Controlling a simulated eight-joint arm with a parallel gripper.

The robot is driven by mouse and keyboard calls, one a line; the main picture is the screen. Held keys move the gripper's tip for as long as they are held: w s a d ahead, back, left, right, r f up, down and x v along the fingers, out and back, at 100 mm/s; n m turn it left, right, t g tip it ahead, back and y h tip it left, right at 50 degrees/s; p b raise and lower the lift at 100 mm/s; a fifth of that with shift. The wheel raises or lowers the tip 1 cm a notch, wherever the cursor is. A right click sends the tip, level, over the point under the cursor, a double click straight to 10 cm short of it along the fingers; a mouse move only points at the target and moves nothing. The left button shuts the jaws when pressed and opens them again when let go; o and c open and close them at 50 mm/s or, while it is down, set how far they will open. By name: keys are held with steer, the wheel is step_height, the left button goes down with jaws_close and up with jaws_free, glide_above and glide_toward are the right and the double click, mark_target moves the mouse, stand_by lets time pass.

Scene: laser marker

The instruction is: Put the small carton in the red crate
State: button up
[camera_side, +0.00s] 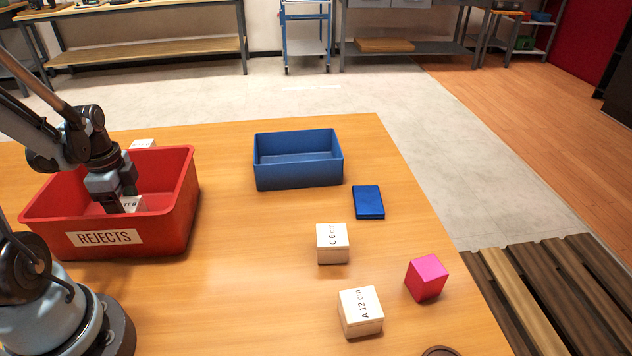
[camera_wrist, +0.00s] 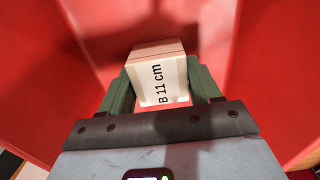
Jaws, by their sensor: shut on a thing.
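My gripper (camera_side: 117,200) reaches down inside the red crate (camera_side: 180,212) marked REJECTS. It is shut on a pale carton (camera_side: 131,204), low between the crate's walls. In the wrist view the carton (camera_wrist: 160,80) reads "B 11 cm" and sits between the green fingers, with red walls around. I cannot tell whether it touches the crate floor. Another pale carton (camera_side: 332,244) marked "C 6 cm" stands on the table right of centre. A carton (camera_side: 361,312) marked "A 12 cm" stands nearer the front. A further pale carton (camera_side: 143,143) shows partly behind the crate.
An empty-looking blue crate (camera_side: 298,180) stands at the back of the table (camera_side: 240,270). A flat blue box (camera_side: 368,202) and a pink cube (camera_side: 427,278) lie near the right edge. A dark round thing (camera_side: 437,351) is cut off at the bottom. The table's middle is clear.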

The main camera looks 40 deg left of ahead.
mark_target(125, 205)
steer(key=o, duration=1.1)
step_height(125, 205, up, 12)
steer(key=w+d+n+t, duration=0.2)
steer(key=w+d+n, duration=0.1)
steer(key=d, duration=0.3)
steer(key=w+d+n+t, duration=0.2)
steer(key=w+d+n, duration=0.1)
steer(key=d, duration=0.4)
steer(key=w+d+n+t, duration=0.3)
steer(key=d, duration=0.3)
steer(key=shift+w+d, duration=0.3)
